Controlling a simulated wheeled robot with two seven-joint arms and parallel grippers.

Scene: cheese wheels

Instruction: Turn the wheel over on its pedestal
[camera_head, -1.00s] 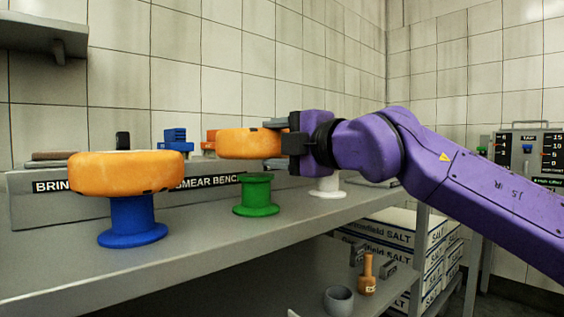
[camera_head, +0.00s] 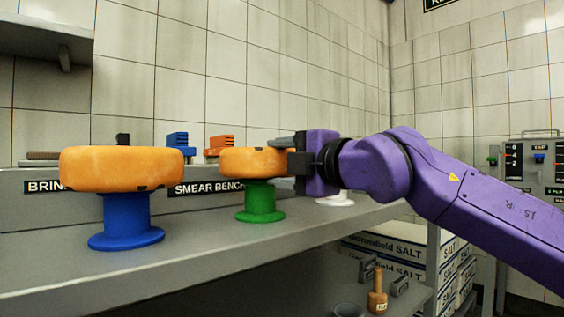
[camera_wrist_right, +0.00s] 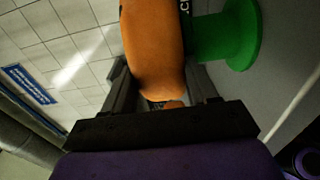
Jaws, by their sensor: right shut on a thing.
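An orange cheese wheel (camera_head: 248,162) lies flat on top of the green pedestal (camera_head: 260,198), with no gap visible between them. My right gripper (camera_head: 284,150) is shut on this wheel's right side, one finger above it and the other beside it lower down. In the right wrist view the wheel (camera_wrist_right: 152,50) sits between the two fingers, and the green pedestal (camera_wrist_right: 240,35) meets its face. A dark marking shows on that face near the pedestal. My left gripper is not in view.
A larger-looking orange wheel (camera_head: 120,170) rests on a blue pedestal (camera_head: 126,218) at the left. A white pedestal (camera_head: 336,199) stands behind my right gripper. The bench (camera_head: 210,243) front is clear.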

